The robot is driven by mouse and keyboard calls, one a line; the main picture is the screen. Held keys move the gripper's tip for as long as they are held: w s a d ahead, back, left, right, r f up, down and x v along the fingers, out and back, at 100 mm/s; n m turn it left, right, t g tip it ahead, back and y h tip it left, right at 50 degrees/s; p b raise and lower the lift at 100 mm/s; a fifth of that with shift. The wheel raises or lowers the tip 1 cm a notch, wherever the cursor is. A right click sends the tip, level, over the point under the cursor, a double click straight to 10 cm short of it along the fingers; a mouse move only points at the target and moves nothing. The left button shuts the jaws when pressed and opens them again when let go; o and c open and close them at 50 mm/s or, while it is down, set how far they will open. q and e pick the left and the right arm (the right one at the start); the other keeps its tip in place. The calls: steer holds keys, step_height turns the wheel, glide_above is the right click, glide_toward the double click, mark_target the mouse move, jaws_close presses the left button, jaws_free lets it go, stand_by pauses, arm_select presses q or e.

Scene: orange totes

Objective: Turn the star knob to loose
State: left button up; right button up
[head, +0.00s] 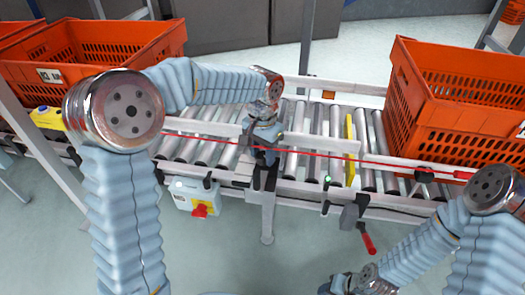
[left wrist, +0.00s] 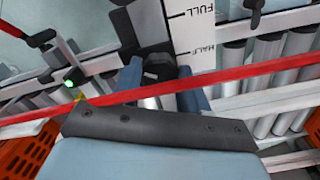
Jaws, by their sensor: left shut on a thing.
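The star knob (left wrist: 160,66) is a dark knob in the left wrist view, between the two blue-grey fingers of my left gripper (left wrist: 162,88). My left gripper is shut on it. In the head view my left gripper (head: 264,146) is at the near rail of the roller conveyor, and the knob is mostly hidden there by the gripper. A white plate (left wrist: 198,32) marked FULL and HALF stands beside the knob. My right gripper (head: 350,284) is low at the bottom edge of the head view, away from the conveyor; its fingers are not clear.
A red cord (head: 330,157) runs along the conveyor's near side, close to my left gripper. Orange totes stand at left (head: 100,55) and right (head: 455,95). A box with a red switch (head: 198,198) and a red-handled lever (head: 367,240) hang below the rail.

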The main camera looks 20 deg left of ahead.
mark_target(263, 156)
arm_select(q)
steer(key=n, duration=0.7)
steer(key=shift+d+p, duration=0.1)
steer(key=shift+p, duration=0.2)
stand_by(0.4)
steer(key=o, duration=1.1)
steer(key=shift+c, duration=0.2)
steer(key=shift+r, duration=0.1)
step_height(263, 156, up, 14)
steer(key=p, duration=0.1)
steer(key=shift+f, duration=0.2)
